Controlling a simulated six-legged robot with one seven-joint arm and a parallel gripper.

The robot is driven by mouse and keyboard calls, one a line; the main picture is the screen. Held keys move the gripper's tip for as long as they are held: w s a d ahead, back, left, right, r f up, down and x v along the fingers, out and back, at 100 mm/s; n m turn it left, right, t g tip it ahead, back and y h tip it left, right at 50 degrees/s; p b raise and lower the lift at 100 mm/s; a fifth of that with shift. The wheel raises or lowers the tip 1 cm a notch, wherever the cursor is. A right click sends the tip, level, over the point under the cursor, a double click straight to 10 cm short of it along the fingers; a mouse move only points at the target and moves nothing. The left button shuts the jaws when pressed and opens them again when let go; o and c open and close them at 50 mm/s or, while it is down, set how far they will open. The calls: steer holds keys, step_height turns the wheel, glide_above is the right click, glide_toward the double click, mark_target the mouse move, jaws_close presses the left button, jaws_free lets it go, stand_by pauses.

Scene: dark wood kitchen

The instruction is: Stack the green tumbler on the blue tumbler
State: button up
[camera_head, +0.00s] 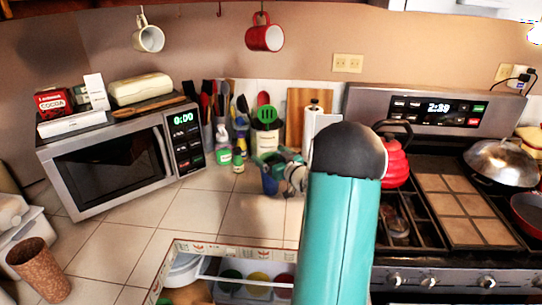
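A blue tumbler (270,183) stands on the tiled counter in the middle of the view, left of my teal arm. A small green shape (268,158) shows just above its rim; it may be the green tumbler, but it is too small and cluttered to be sure. Grey and teal parts, likely my gripper (292,174), are right beside and above the blue tumbler. The fingertips cannot be made out, so I cannot tell whether they are open or hold anything. My arm hides the counter to the right.
A microwave (112,158) stands at left, utensil holders (266,140) and bottles behind. A red kettle (396,165) sits on the stove at right. A drawer (222,252) at the front holds coloured round items. A brown cup (38,270) stands at lower left. The counter's left-middle is clear.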

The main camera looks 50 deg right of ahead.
steer(key=shift+r, duration=0.15)
steer(key=shift+r, duration=0.3)
steer(key=s+a, duration=0.2)
steer(key=s, duration=1)
steer(key=w+a+r+g+h, duration=0.2)
steer(key=w+a+r+g, duration=0.15)
steer(key=a, duration=0.45)
steer(key=w+a+r+g+h, duration=0.1)
steer(key=w+a+r+g, duration=0.1)
steer(key=a+r, duration=0.5)
steer(key=s+a+f+g+y, duration=0.1)
steer(key=s+a+g+y, duration=0.1)
steer(key=s+a, duration=0.3)
steer(key=s+a+f+n+g+y, duration=0.1)
steer(key=s+a, duration=0.5)
steer(key=a, duration=0.7)
steer(key=s+a+f+g+y, duration=0.2)
steer(key=s+a, duration=0.4)
steer(key=a, duration=0.3)
steer(key=shift+s+a+f+n+g+y, duration=0.3)
steer(key=shift+n+g+y, duration=0.1)
steer(key=shift+g, duration=0.45)
